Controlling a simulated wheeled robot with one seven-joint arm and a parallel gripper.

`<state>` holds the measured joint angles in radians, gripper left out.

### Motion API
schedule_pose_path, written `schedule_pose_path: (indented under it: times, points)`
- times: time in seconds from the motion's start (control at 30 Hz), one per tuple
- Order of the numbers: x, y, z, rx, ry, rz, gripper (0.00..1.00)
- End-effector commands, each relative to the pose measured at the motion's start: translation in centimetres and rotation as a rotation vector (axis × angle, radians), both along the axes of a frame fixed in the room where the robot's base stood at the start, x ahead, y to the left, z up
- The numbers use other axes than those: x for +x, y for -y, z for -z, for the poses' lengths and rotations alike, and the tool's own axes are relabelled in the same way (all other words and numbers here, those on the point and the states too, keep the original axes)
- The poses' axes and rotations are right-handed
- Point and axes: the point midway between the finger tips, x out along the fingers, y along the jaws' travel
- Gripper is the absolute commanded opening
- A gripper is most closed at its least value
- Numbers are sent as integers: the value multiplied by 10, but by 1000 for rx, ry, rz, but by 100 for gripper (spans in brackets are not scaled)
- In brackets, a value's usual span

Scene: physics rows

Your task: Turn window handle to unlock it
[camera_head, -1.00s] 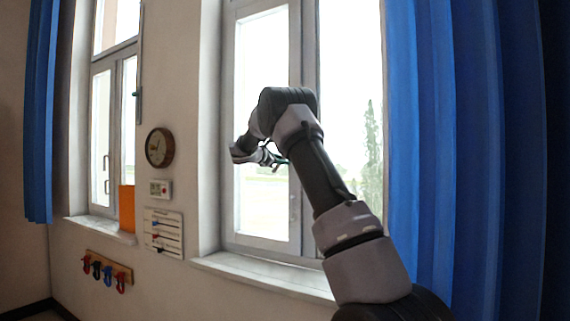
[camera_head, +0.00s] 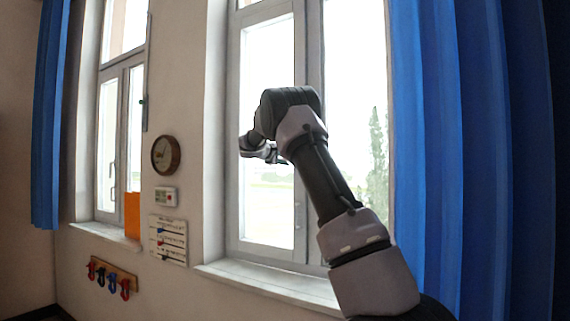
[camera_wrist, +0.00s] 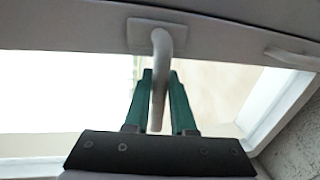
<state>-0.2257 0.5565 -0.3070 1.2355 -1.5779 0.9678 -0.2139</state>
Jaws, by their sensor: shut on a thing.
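The window handle (camera_wrist: 157,95) is a pale bent lever on a square base plate (camera_wrist: 155,35) on the window frame, in the wrist view. Its grip part runs down the picture between the two green fingers of my gripper (camera_wrist: 160,74), which is shut on it. The window (camera_head: 267,215) fills the middle of the head view, with a light frame and bright panes. My arm crosses in front of it there and hides the handle. The small part of my gripper that shows (camera_head: 277,156) is in front of the left pane.
A second pale handle-like piece (camera_wrist: 291,60) is on the frame at the right of the wrist view. Blue curtains (camera_head: 440,150) hang at the right. A window sill (camera_head: 270,284) juts out below. A clock (camera_head: 166,155) and an orange item (camera_head: 132,215) are to the left.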

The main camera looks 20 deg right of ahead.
Motion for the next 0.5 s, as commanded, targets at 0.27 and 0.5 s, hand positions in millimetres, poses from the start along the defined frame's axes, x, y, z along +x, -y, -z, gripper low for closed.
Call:
schedule_pose_path:
  times: [0.27, 0.5]
  points:
    - [0, -1, -2, 32, 40, -1, 0]
    - [0, -1, -3, 35, 45, -1, 0]
